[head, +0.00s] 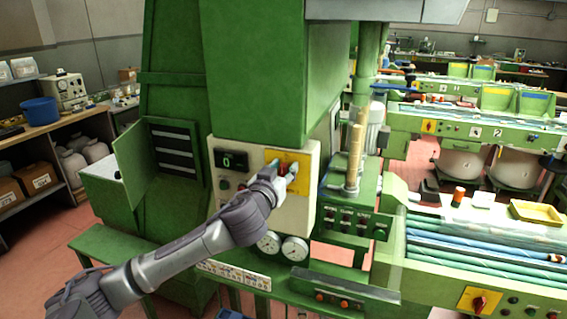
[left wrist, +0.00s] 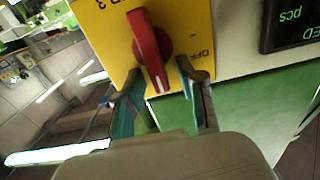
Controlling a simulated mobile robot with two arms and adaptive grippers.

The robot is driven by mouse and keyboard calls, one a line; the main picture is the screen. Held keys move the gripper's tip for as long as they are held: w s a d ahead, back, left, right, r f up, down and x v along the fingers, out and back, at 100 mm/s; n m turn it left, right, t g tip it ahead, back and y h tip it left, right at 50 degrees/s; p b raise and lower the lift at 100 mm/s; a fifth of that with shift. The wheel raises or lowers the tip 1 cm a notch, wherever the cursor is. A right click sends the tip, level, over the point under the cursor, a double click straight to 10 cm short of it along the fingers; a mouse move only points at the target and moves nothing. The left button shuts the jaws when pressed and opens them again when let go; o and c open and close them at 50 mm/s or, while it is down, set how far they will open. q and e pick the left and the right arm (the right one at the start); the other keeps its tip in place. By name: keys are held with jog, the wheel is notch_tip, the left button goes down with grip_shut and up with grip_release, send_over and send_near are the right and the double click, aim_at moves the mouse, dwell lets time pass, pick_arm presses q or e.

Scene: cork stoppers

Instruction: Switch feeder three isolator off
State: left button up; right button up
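The feeder three isolator is a red rotary knob (left wrist: 149,50) on a yellow plate (left wrist: 103,22). In the left wrist view the plate is turned over, with a "3" label at the upper left and "OFF" at the right. The knob's white mark is on its lower end, not at the OFF label. My left gripper (left wrist: 160,88) is open, its fingers on either side of the knob's lower end; contact is unclear. In the head view the gripper (head: 282,178) is in front of the yellow plate (head: 302,183) and partly hides the knob. My right gripper is out of view.
A display (head: 231,160) reading 0 sits left of the plate. Two round gauges (head: 294,248) are below. A wooden spindle (head: 354,155) stands on the green machine to the right. Another red knob on a yellow plate (head: 478,302) is at the lower right.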

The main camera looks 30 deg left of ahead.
pick_arm(q)
jog(key=shift+w+a, duration=0.1)
jog(key=shift+w, duration=0.1)
jog(key=shift+c, duration=0.2)
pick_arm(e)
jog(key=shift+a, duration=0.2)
pick_arm(q)
grip_shut()
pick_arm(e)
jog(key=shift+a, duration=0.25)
pick_arm(q)
jog(key=shift+f, duration=0.15)
